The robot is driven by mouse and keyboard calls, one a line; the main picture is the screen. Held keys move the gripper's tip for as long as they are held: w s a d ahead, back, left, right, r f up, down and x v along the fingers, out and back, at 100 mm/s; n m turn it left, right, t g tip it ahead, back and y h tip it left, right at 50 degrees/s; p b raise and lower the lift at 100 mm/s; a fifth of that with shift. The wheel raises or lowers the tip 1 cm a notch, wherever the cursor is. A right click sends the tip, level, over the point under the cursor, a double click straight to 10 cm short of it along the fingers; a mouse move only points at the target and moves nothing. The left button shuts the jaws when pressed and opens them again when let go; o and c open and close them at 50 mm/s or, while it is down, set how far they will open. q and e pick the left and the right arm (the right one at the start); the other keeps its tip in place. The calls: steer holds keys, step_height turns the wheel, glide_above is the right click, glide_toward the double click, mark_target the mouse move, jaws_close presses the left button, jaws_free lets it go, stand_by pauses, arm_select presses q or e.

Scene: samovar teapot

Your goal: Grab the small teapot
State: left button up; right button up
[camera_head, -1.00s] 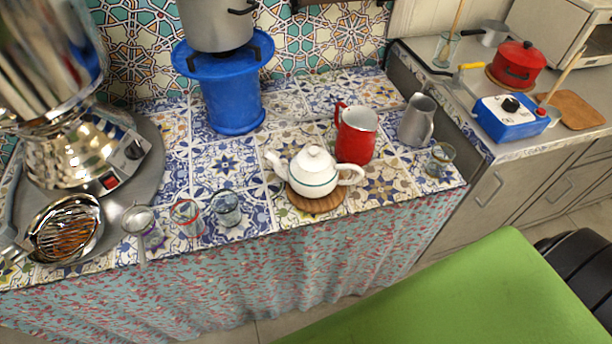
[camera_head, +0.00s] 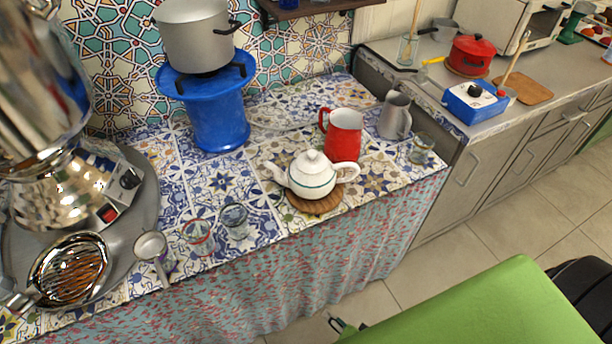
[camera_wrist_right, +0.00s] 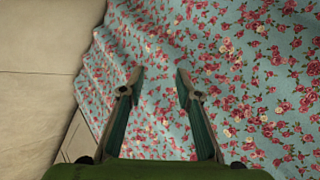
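The small teapot (camera_head: 312,177) is white with a thin dark band and stands upright on a round wooden trivet (camera_head: 315,204) near the front edge of the tiled counter. Its spout points left and its handle points right. My right gripper (camera_wrist_right: 158,75) is open and empty in the right wrist view, facing the floral curtain below the counter. In the head view only a small dark tip of it (camera_head: 337,323) shows at the bottom, well below the teapot. The teapot is not in the wrist view. My left gripper is not in view.
A red mug (camera_head: 344,136) stands close behind the teapot, with a grey metal pitcher (camera_head: 395,116) and a small glass (camera_head: 421,150) to its right. Two glasses (camera_head: 235,221) (camera_head: 198,236) and a strainer (camera_head: 151,246) are left. The floral curtain (camera_head: 270,277) hangs below the counter.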

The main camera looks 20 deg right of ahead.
steer(key=w+r+m+t, duration=0.3)
steer(key=w+r+m, duration=0.25)
steer(key=r, duration=0.35)
steer(key=m+t+h+p, duration=0.2)
steer(key=m+t+h, duration=0.45)
steer(key=m, duration=1.75)
glide_toward(356, 173)
steer(key=shift+g+h, duration=0.65)
steer(key=shift+g, duration=0.2)
steer(key=w, duration=0.1)
steer(key=w+r+p, duration=0.1)
steer(key=w, duration=0.1)
steer(key=w+p, duration=0.1)
steer(key=w, duration=0.1)
steer(key=shift+d+r, duration=0.25)
steer(key=shift+d, duration=0.15)
steer(key=shift+f+p+x, duration=0.2)
steer(key=shift+p+x, duration=0.2)
steer(key=shift+x, duration=1)
steer(key=shift+f+p+x, duration=0.25)
steer(key=shift+p+x, duration=0.1)
steer(key=shift+x, duration=1.05)
steer(key=shift+r, duration=0.1)
jaws_close()
